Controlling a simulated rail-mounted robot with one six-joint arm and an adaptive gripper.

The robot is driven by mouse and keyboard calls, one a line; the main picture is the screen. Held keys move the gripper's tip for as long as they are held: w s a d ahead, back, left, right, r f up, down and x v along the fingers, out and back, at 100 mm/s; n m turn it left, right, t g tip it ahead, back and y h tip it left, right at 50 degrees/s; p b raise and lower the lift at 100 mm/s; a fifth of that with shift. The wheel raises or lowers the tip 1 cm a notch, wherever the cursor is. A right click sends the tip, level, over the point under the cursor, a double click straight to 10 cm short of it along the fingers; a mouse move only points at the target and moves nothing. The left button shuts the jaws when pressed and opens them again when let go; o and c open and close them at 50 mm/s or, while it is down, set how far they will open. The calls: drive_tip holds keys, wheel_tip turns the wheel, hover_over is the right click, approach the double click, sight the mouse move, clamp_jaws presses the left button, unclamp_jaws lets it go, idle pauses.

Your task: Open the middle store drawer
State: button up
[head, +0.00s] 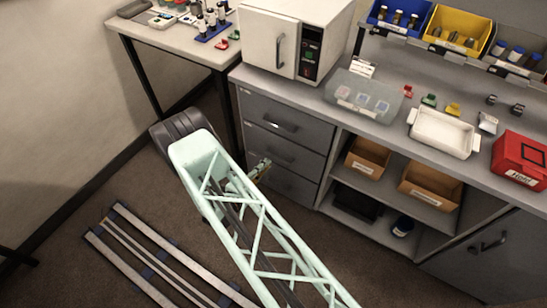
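The store drawers are a stack of three grey drawers in the cabinet under the counter. The middle store drawer (301,159) looks shut, its front level with the others. Its handle is partly visible near my gripper. My gripper (264,166) is small in view, in front of the left part of the middle drawer, beside the handle. I cannot tell whether it touches the handle or whether its fingers are open. My pale green arm link hides part of the wrist and the lower left of the drawer stack.
The top drawer (296,129) and bottom drawer (293,186) look shut. Open shelves with cardboard boxes (430,188) are to the right. A side table (150,28) is at the left. Floor rails (150,252) lie lower left.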

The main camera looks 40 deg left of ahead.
sight(274, 156)
drive_tip(key=shift+b+x, duration=0.55)
drive_tip(key=shift+x, duration=3.15)
drive_tip(key=shift+r, duration=0.1)
drive_tip(key=shift+c, duration=0.7)
clamp_jaws()
drive_tip(key=shift+d, duration=0.1)
